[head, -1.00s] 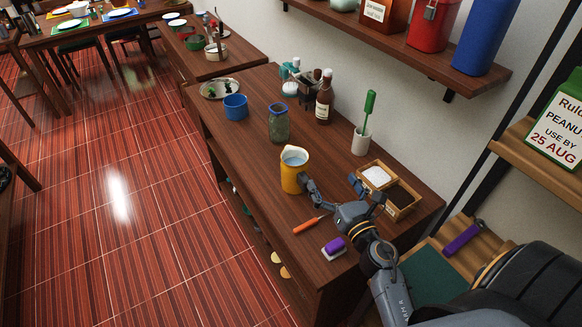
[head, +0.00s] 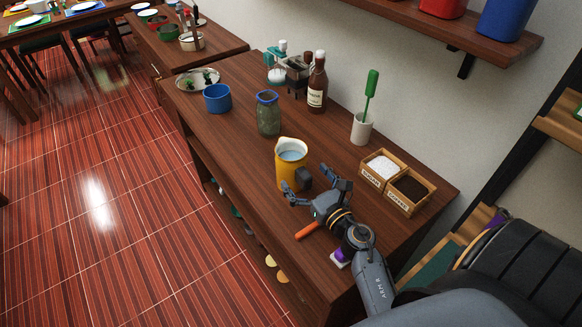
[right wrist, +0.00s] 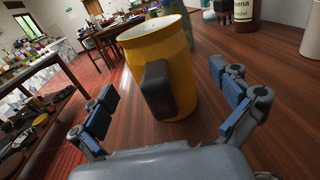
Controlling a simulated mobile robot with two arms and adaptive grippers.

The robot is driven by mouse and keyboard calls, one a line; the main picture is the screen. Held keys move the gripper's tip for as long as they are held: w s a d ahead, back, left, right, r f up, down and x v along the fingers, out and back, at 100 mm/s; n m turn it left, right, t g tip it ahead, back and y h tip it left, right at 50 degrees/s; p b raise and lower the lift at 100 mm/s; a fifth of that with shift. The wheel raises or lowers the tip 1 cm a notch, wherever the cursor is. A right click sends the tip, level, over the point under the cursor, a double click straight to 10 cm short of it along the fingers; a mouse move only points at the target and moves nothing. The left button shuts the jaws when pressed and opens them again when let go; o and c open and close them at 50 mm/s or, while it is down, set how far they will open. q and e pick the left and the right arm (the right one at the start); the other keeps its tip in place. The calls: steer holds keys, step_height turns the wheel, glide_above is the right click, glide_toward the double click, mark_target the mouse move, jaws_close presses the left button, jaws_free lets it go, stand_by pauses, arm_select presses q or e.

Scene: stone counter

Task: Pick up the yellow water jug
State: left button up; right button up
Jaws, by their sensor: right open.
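The yellow water jug (head: 289,172) stands upright on the wooden counter in the head view, with water visible inside. It also shows in the right wrist view (right wrist: 183,85), where its dark handle (right wrist: 158,90) faces my gripper. My right gripper (head: 312,191) is open and empty, close in front of the jug on its handle side. In the right wrist view the two fingers (right wrist: 170,104) are spread, one to each side of the handle, and I see no clear contact. My left gripper is not in view.
Sugar and coffee boxes (head: 396,181) stand right of the gripper. An orange-handled tool (head: 308,230) lies close below it. A glass jar (head: 268,114), blue mug (head: 217,98), brown bottle (head: 317,85) and white holder with a green brush (head: 361,128) stand farther back. The counter's left edge is near the jug.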

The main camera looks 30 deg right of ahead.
mark_target(293, 163)
steer(key=w, duration=0.5)
steer(key=shift+w+p, duration=0.2)
steer(key=shift+p, duration=0.15)
steer(key=c, duration=1.7)
steer(key=shift+r, duration=0.2)
steer(key=shift+c, duration=0.2)
